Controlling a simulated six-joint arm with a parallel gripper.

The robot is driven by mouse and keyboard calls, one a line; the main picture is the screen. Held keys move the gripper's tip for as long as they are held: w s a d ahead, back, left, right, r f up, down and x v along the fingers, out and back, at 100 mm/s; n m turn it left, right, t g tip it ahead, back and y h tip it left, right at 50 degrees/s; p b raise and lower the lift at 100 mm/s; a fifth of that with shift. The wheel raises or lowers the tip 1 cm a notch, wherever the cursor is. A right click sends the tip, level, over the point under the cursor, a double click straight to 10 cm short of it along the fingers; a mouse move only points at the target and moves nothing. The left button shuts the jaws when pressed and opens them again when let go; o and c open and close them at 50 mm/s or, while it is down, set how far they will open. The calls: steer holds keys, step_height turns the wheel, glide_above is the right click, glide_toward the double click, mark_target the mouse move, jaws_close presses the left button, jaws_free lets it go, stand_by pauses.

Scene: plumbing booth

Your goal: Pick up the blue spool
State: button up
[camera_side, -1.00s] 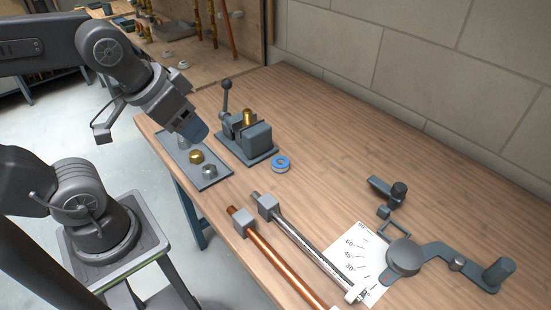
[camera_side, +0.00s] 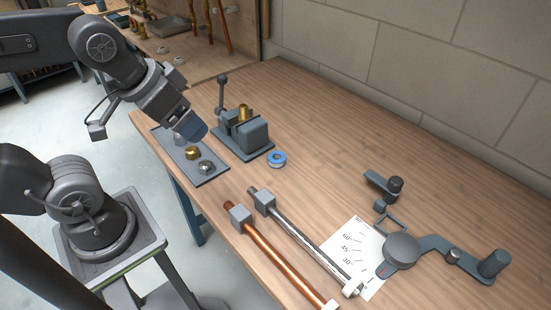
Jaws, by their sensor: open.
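The tray holds a brass fitting (camera_side: 192,153) and a silver fitting (camera_side: 206,167). The vise has an upright lever and a brass piece. A copper pipe (camera_side: 274,260) and a steel pipe (camera_side: 305,239) lie in front. A bender (camera_side: 403,250) sits at right. The bench behind the spool is clear.

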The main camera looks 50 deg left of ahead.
steer(key=n+g, duration=0.6)
steer(key=n, duration=1.9)
glide_above(277, 155)
step_height(277, 155, down, 11)
steer(key=f, duration=1.3)
steer(key=shift+s+d+f, duration=0.25)
steer(key=shift+s+d, duration=0.1)
steer(key=shift+s, duration=0.05)
steer(key=c, duration=1)
